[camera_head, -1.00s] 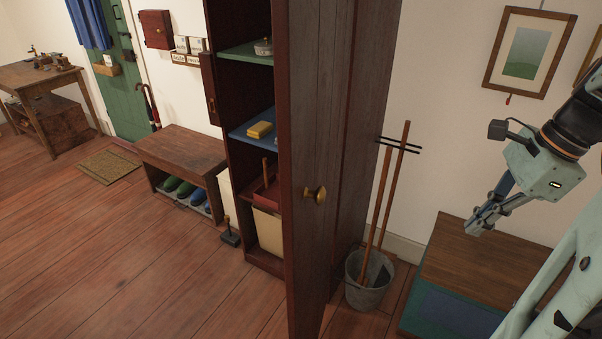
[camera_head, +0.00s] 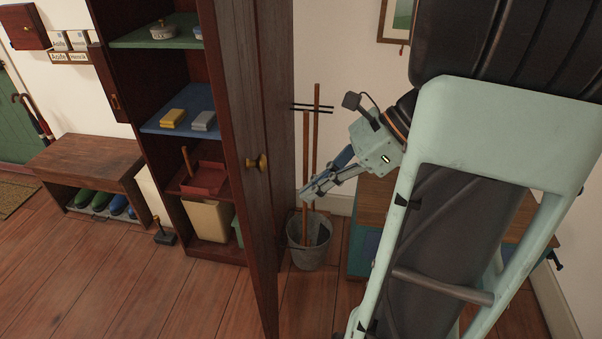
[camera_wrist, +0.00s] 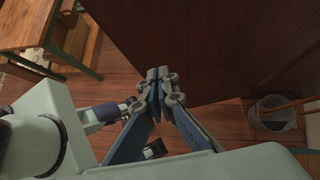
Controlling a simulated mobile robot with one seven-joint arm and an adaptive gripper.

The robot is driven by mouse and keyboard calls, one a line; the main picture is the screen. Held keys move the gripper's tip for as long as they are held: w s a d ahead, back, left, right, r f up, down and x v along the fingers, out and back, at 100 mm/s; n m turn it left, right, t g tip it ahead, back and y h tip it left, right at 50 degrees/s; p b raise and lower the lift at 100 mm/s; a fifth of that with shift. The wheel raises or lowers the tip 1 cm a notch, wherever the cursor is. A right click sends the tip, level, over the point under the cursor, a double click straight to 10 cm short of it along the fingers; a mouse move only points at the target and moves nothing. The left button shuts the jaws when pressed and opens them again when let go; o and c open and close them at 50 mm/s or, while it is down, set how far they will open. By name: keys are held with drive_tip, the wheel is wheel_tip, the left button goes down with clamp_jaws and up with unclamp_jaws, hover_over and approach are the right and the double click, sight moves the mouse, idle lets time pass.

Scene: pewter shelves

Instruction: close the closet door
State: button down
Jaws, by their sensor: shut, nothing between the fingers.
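The dark wooden closet (camera_head: 205,60) stands open, with its shelves showing. My gripper (camera_head: 306,196) is to the right of the door in the head view, on the side with the bucket, and seems apart from the door. In the wrist view my gripper (camera_wrist: 157,76) has its fingertips together and empty, with a large dark wooden panel (camera_wrist: 210,40) beyond them. I cannot tell the exact gap to it.
A metal bucket (camera_head: 310,241) with long wooden handles stands right of the closet. A shoe bench (camera_head: 90,165) and a small upright-handled tool (camera_head: 163,234) are to the left. A low chest (camera_head: 372,205) stands behind my arm. The floor in front is clear.

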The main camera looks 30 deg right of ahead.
sight(256, 218)
drive_tip(key=w+a+f, duration=0.1)
drive_tip(key=a, duration=0.1)
drive_tip(key=a+f, duration=0.2)
drive_tip(key=w+a+f, duration=0.1)
drive_tip(key=a, duration=0.2)
drive_tip(key=shift+w+f, duration=0.15)
drive_tip(key=shift+w, duration=0.15)
drive_tip(key=shift+w+a, duration=0.2)
drive_tip(key=shift+a, duration=0.2)
drive_tip(key=shift+a, duration=0.15)
